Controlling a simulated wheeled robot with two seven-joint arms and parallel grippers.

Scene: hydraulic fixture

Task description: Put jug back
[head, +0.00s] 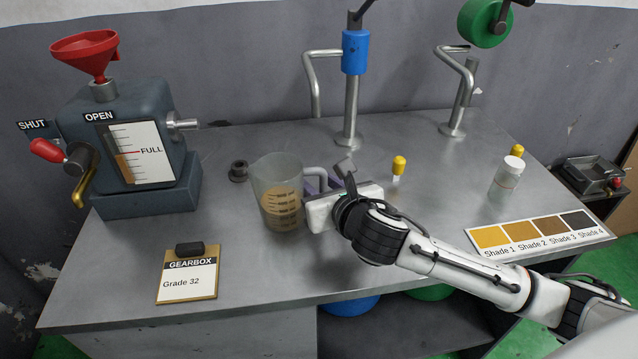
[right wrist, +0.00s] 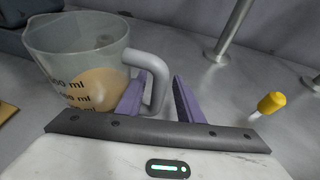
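The jug (head: 277,192) is a clear measuring jug with amber-brown liquid in its lower part. It stands upright on the grey metal bench, right of the gearbox. My right gripper (head: 320,182) is at its right side, by the handle. In the right wrist view the jug (right wrist: 80,55) is at the left, and its grey handle (right wrist: 158,82) reaches between the two purple fingers of my right gripper (right wrist: 160,98). The fingers are apart, with a clear gap between the handle and the right finger. My left gripper is not in view.
The dark gearbox (head: 120,130) with red funnel (head: 85,52) and level gauge stands left. A clipboard (head: 187,281) lies at the front left. Behind is a tap post with blue part (head: 355,52). A yellow-capped peg (head: 398,167), small bottle (head: 507,177) and shade card (head: 538,235) are right.

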